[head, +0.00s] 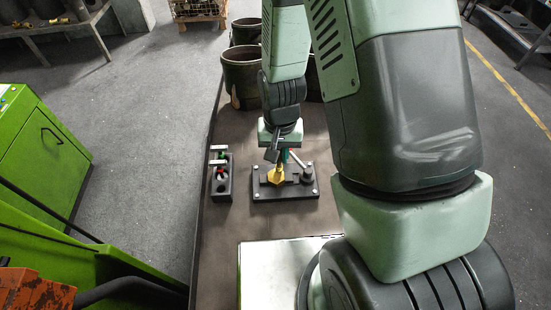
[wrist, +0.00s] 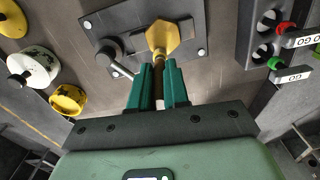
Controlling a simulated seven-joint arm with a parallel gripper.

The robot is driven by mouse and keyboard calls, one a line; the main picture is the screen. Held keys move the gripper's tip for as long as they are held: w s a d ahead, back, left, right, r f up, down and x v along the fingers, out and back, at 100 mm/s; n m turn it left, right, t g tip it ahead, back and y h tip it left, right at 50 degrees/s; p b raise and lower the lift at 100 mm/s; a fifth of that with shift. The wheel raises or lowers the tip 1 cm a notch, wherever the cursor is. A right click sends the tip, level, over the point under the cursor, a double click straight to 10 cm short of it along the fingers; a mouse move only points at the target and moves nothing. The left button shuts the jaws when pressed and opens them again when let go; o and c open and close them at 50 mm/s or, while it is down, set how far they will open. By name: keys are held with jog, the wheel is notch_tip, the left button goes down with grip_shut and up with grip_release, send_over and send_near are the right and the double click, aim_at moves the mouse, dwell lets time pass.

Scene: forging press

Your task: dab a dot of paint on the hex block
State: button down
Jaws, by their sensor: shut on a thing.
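The yellow hex block (head: 275,177) sits on a dark bolted plate (head: 290,192) on the bench, and also shows at top centre in the wrist view (wrist: 162,38). My gripper (head: 283,157) is over the plate, close to the block. In the wrist view its teal fingers (wrist: 159,83) are shut on a slim brownish stick (wrist: 158,82) that points toward the block. The stick's end overlaps the block's near edge there; I cannot tell if they touch. No separate paint dot can be made out.
A clamp with a knob and pale lever (wrist: 109,52) stands on the plate beside the block. A dark rack (head: 220,177) with red- and green-topped items is left of the plate. Large dark drums (head: 241,75) stand behind. A pale metal sheet (head: 270,270) lies in front.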

jog(key=s, duration=0.1)
jog(key=s+a, duration=0.2)
jog(key=shift+s, duration=0.4)
notch_tip(320, 180, up, 8)
dwell(0.3)
dwell(0.9)
jog(key=shift+f, duration=3.4)
jog(key=shift+w+d+f, duration=0.25)
jog(key=shift+w+f, duration=0.2)
jog(key=shift+f, duration=0.05)
jog(key=shift+w+d+f, duration=0.1)
jog(key=shift+w+d, duration=0.25)
jog(key=shift+w, duration=0.3)
jog(key=shift+w+d, duration=0.3)
jog(key=shift+w, duration=0.35)
jog(key=shift+s+a, duration=0.45)
jog(key=shift+s, duration=0.45)
jog(key=shift+s+a, duration=0.45)
jog(key=shift+s, duration=0.4)
notch_tip(320, 180, up, 8)
